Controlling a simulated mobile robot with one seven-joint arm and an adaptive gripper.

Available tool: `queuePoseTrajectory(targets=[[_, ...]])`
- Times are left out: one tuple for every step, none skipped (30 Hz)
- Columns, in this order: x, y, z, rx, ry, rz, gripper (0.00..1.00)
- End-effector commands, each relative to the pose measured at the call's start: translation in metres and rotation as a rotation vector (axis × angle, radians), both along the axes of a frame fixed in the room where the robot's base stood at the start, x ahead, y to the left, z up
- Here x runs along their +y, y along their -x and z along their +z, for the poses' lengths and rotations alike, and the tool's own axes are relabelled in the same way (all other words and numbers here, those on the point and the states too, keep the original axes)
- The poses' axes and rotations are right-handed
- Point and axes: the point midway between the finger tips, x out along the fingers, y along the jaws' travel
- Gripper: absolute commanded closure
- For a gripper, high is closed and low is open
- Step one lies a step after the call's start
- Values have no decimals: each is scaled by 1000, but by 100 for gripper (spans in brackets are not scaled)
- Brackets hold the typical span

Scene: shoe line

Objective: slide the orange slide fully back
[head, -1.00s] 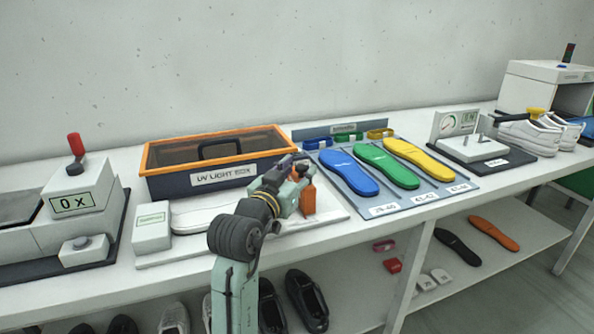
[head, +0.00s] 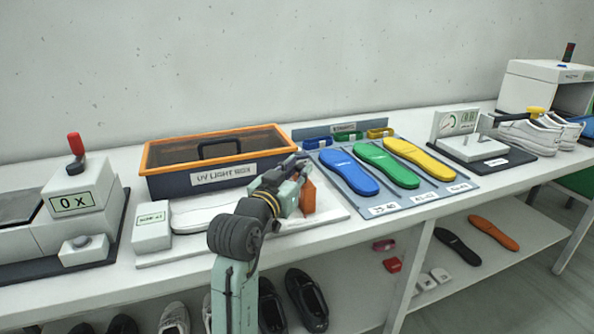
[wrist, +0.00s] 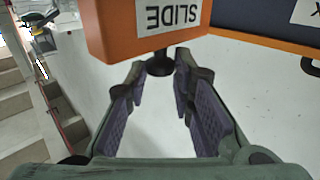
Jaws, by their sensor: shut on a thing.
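The orange slide (wrist: 150,28) is a block with a white label reading SLIDE. It fills the upper middle of the wrist view, and in the head view a part of it (head: 308,194) shows just right of my gripper. A dark round knob (wrist: 160,64) sticks out below its label side. My gripper (wrist: 163,72) is shut on this knob, with a fingertip on each side of it. In the head view my gripper (head: 293,178) partly hides the slide. The white shoe-shaped plate (head: 195,215) lies left of it on a pale base (head: 290,226).
The UV light box (head: 165,185) with its orange rim stands close behind my gripper. Blue, green and yellow insoles lie on a grey board (head: 395,207) to the right. A small white box (head: 151,226) stands at the left of the base.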

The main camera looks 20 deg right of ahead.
Motion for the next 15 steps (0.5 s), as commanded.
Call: queuePoseTrajectory(targets=[[0,0,0,0,0,0,100],[-1,0,0,0,0,-1,100],[-4,0,0,1,-1,-2,100],[-8,0,0,1,-1,-3,100],[-14,0,0,1,-1,-5,100],[-22,0,0,1,-1,-5,100],[-29,0,1,2,-1,-6,100],[-35,-1,1,2,-1,-5,100],[-43,-1,1,1,-1,-5,100],[-48,-1,1,1,-1,-5,100],[-53,-1,1,1,0,-4,100],[-58,-2,1,1,0,-3,100],[-61,-2,0,2,-1,-3,100],[-63,-2,0,2,-1,-3,100],[-64,-2,0,1,-1,-1,100]])
